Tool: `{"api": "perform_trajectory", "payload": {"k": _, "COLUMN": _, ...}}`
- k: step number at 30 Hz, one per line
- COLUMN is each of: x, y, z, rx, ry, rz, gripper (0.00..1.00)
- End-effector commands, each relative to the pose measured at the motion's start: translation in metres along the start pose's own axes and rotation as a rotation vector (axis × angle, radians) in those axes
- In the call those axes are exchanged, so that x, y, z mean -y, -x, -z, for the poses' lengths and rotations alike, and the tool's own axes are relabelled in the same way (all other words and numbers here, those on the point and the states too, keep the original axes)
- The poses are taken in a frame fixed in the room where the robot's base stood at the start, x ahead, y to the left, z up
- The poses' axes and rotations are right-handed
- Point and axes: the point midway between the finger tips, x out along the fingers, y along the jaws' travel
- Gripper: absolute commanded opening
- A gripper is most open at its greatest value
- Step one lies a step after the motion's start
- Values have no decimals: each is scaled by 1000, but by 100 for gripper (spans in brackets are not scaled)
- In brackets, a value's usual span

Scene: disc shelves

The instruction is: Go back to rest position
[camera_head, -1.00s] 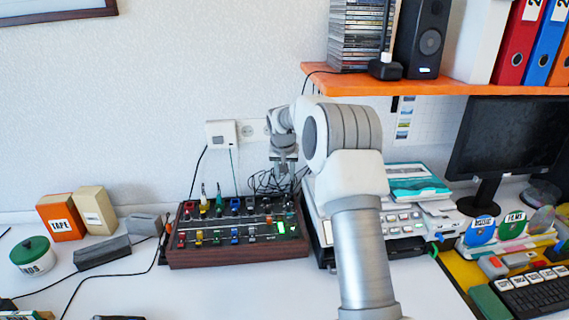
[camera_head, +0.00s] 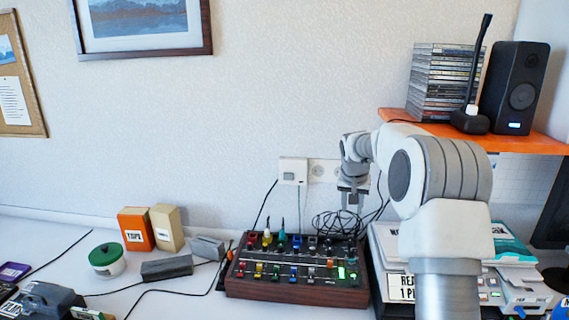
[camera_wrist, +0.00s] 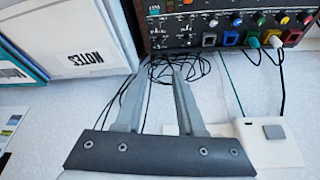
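My gripper (camera_head: 351,198) hangs at the end of my arm, pointing down behind the wooden-sided control box. In the wrist view my gripper (camera_wrist: 160,68) shows two grey fingers standing apart with nothing between them. Black coiled cables (camera_wrist: 185,66) lie beyond the fingertips. My arm reaches in from the lower right of the head view and covers part of the paper stack.
The control box (camera_head: 297,294) stands on the white desk. A binder marked NOTES (camera_wrist: 75,45) lies beside it. An orange shelf (camera_head: 400,118) with a speaker (camera_head: 514,88) and disc stack (camera_head: 443,82) is above right. A wall socket box (camera_head: 293,171) is near my gripper.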

Motion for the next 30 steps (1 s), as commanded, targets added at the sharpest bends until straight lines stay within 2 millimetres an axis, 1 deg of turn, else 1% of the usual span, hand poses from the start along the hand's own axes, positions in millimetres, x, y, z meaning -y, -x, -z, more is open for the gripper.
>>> {"api": "perform_trajectory", "payload": {"k": 1, "x": 2, "y": 19, "z": -2, "rx": -7, "ry": 12, "rz": 3, "gripper": 38}}
{"api": "perform_trajectory", "payload": {"k": 2, "x": 2, "y": 29, "z": -5, "rx": -10, "ry": 21, "rz": 4, "gripper": 38}}
{"api": "perform_trajectory", "payload": {"k": 6, "x": 4, "y": 81, "z": -24, "rx": -20, "ry": 68, "rz": 9, "gripper": 38}}
{"api": "perform_trajectory", "payload": {"k": 9, "x": 3, "y": 115, "z": -42, "rx": -27, "ry": 99, "rz": 13, "gripper": 38}}
{"api": "perform_trajectory", "payload": {"k": 11, "x": 3, "y": 135, "z": -53, "rx": -31, "ry": 116, "rz": 18, "gripper": 38}}
{"api": "perform_trajectory", "payload": {"k": 15, "x": -2, "y": 177, "z": -82, "rx": -40, "ry": 154, "rz": 26, "gripper": 38}}
{"api": "perform_trajectory", "payload": {"k": 18, "x": -6, "y": 204, "z": -106, "rx": -47, "ry": 180, "rz": 35, "gripper": 38}}
{"api": "perform_trajectory", "payload": {"k": 23, "x": -15, "y": 241, "z": -146, "rx": -56, "ry": 219, "rz": 51, "gripper": 38}}
{"api": "perform_trajectory", "payload": {"k": 24, "x": -17, "y": 249, "z": -156, "rx": -59, "ry": 227, "rz": 55, "gripper": 38}}
{"api": "perform_trajectory", "payload": {"k": 26, "x": -21, "y": 260, "z": -172, "rx": -63, "ry": 240, "rz": 63, "gripper": 38}}
{"api": "perform_trajectory", "payload": {"k": 30, "x": -31, "y": 282, "z": -211, "rx": -71, "ry": 270, "rz": 84, "gripper": 38}}
